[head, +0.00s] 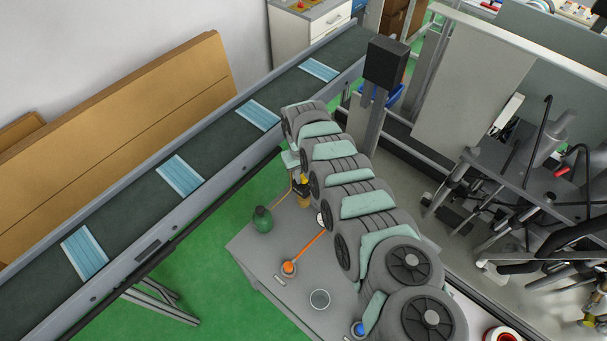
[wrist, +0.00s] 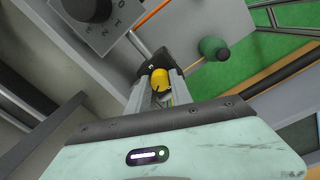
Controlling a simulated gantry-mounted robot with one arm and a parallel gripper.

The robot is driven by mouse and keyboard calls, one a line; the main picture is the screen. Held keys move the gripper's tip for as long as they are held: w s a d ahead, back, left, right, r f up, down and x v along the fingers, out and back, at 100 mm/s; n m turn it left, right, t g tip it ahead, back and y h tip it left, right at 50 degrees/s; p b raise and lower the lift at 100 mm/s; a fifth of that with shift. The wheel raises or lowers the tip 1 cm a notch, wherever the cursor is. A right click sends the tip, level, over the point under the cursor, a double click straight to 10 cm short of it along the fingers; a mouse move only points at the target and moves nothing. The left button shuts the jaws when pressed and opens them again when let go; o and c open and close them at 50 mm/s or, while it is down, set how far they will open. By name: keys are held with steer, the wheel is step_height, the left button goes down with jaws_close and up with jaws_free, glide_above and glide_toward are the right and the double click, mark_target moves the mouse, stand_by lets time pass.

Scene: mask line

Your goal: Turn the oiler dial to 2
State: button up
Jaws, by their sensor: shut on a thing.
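In the head view my gripper (head: 299,178) is at the far edge of the grey table, next to the small yellow and brass-coloured oiler (head: 304,199), partly hidden by my arm.
A green bottle (head: 262,219) and an orange lever (head: 306,248) are near the oiler on the grey table (head: 262,254). Behind runs a conveyor (head: 215,150) carrying several blue masks. Machinery (head: 545,190) stands at right.

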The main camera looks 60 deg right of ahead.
jaws_close()
steer(key=shift+m, duration=0.4)
steer(key=shift+w+m+p, duration=0.15)
steer(key=shift+m+p, duration=0.35)
steer(key=shift+m, duration=0.9)
steer(key=m+b, duration=0.2)
steer(key=m, duration=0.1)
steer(key=shift+f+m+b, duration=0.2)
steer(key=shift+m+b, duration=0.1)
steer(key=m+b, duration=0.3)
steer(key=m, duration=0.1)
steer(key=shift+r+m+y, duration=0.15)
steer(key=shift+m+y, duration=0.15)
steer(key=shift+b, duration=0.35)
steer(key=o, duration=0.7)
jaws_free()
steer(key=shift+d, duration=0.1)
